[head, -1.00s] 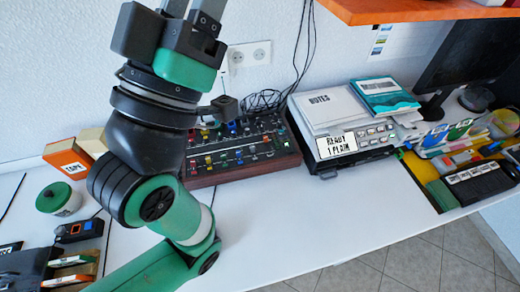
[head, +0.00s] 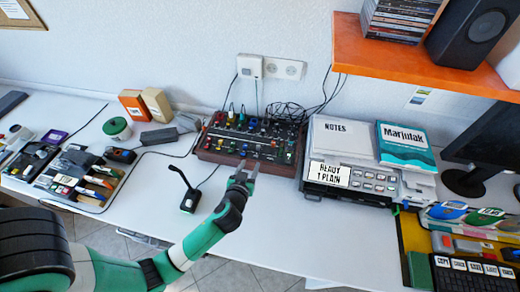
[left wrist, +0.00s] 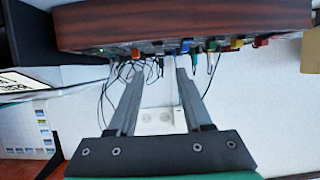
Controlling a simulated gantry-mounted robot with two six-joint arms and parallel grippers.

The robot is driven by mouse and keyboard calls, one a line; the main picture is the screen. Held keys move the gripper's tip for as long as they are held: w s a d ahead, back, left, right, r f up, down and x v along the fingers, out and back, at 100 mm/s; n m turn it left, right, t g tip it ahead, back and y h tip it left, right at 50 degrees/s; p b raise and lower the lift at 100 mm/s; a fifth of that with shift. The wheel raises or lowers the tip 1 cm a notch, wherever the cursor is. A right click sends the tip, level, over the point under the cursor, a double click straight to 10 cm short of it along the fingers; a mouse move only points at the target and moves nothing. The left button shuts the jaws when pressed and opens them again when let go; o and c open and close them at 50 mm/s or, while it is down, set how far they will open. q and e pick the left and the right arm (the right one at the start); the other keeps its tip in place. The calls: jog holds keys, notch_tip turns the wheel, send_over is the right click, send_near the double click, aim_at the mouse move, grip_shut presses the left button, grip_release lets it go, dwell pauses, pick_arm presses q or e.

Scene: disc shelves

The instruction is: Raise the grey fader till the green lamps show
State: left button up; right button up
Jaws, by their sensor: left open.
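The mixer (head: 210,156) is a dark panel with wooden sides, at the back of the white desk. It carries small coloured caps and knobs. Which cap is the grey fader is too small to tell, and I cannot make out lit green lamps. My left gripper (head: 243,170) is open and empty, just in front of the mixer's front edge, apart from the controls as far as I can tell. In the left wrist view the mixer's wooden side (left wrist: 180,22) runs along the top, and the open fingers (left wrist: 158,75) point toward its coloured caps. My right gripper is not in view.
A gooseneck microphone (head: 188,200) stands left of my left gripper. A printer-like machine (head: 352,188) with papers is right of the mixer. Grey blocks (head: 160,136) lie left of it. An orange shelf (head: 420,62) overhangs at upper right.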

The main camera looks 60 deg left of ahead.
aim_at(258, 149)
pick_arm(q)
jog(key=b+x, duration=0.3)
jog(key=x, duration=0.7)
jog(key=shift+w+a+f, duration=0.2)
jog(key=shift+f, duration=0.1)
jog(key=shift+w+a, duration=0.2)
jog(key=shift+a, duration=0.05)
grip_shut()
dwell(0.6)
